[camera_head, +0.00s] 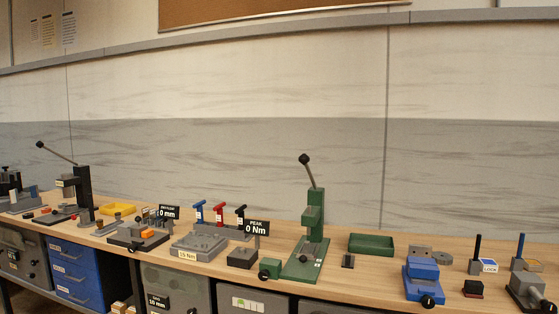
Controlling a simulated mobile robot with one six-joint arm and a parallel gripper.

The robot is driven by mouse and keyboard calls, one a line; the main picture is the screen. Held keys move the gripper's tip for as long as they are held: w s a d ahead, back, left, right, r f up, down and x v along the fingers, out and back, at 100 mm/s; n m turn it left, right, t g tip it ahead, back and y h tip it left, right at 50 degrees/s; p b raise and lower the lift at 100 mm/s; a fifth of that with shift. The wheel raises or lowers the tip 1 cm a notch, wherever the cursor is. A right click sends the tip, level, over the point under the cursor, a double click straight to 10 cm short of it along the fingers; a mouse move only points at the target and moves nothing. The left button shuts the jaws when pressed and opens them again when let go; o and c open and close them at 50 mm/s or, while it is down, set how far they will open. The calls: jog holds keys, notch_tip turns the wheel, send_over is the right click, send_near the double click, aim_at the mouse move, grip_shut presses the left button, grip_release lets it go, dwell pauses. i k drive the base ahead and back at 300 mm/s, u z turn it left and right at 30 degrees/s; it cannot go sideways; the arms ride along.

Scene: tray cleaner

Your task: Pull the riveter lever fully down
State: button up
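Two bench tools with long levers stand on the bench, and I cannot tell from any readable label which one is the riveter. The green press (315,215) stands right of centre; its lever (309,174) points up, leaning slightly left, with a black ball knob at the top. The dark press (84,186) stands at the left; its lever (58,154) rises up and to the left, also ending in a black knob. Both levers are raised. My gripper is not in view, and nothing touches either lever.
The wooden bench (355,280) runs across the view. A green tray (371,244), a blue vise-like block (422,278) and a small dark block (348,261) lie right of the green press. Torque tools (220,214) stand left of it. Blue drawers (78,275) sit below.

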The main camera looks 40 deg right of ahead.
aim_at(303, 159)
jog(key=z, duration=1)
jog(key=k, duration=0.15)
jog(key=u, duration=2.6)
jog(key=k, duration=1.35)
jog(key=z, duration=0.65)
jog(key=i, duration=1.45)
jog(key=z, duration=0.05)
